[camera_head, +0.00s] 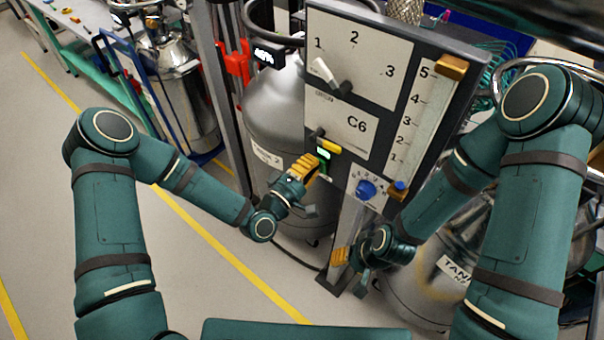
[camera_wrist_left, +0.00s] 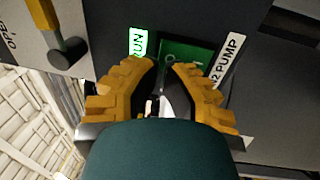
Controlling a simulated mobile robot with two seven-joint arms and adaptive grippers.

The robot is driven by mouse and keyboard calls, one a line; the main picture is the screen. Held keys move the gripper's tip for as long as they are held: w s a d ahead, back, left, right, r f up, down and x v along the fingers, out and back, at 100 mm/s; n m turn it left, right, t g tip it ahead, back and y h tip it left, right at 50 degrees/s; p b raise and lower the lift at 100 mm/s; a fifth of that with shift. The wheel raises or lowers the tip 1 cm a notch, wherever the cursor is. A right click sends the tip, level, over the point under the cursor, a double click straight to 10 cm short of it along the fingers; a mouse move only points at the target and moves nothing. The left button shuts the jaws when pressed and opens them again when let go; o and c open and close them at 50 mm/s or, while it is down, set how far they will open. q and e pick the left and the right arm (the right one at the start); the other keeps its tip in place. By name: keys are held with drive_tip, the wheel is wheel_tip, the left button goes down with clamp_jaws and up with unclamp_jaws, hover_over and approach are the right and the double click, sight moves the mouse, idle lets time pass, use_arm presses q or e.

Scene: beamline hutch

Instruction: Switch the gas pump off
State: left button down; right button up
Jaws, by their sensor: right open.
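The gas pump's switch plate (camera_wrist_left: 183,52) is green in the left wrist view, beside a white label reading "2 PUMP" (camera_wrist_left: 226,60), its start cut off. A lit green sign reading "RUN" (camera_wrist_left: 138,42) is left of the plate; it also shows small in the head view (camera_head: 324,153). My left gripper (camera_wrist_left: 166,68) is right at the plate, with a gap between its fingertips. Something dark lies between the fingers, and I cannot tell whether they hold it. In the head view the left gripper (camera_head: 314,160) hides most of the plate. My right gripper (camera_head: 350,262) is open and empty, low by the panel's post.
Steel tanks (camera_head: 270,110) stand behind and below. The floor at left is clear.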

use_arm(q)
drive_tip(key=shift+w+d, duration=0.1)
drive_tip(key=shift+w, duration=0.05)
drive_tip(key=shift+w+d+r+g+y+p, duration=0.25)
drive_tip(key=shift+w+r+g+y+p, duration=0.3)
drive_tip(key=shift+p, duration=0.55)
drive_tip(key=shift+s+f, duration=0.1)
drive_tip(key=shift+f, duration=0.15)
use_arm(e)
drive_tip(key=shift+w+r, duration=0.25)
drive_tip(key=shift+r, duration=0.7)
drive_tip(key=shift+s+a, duration=0.1)
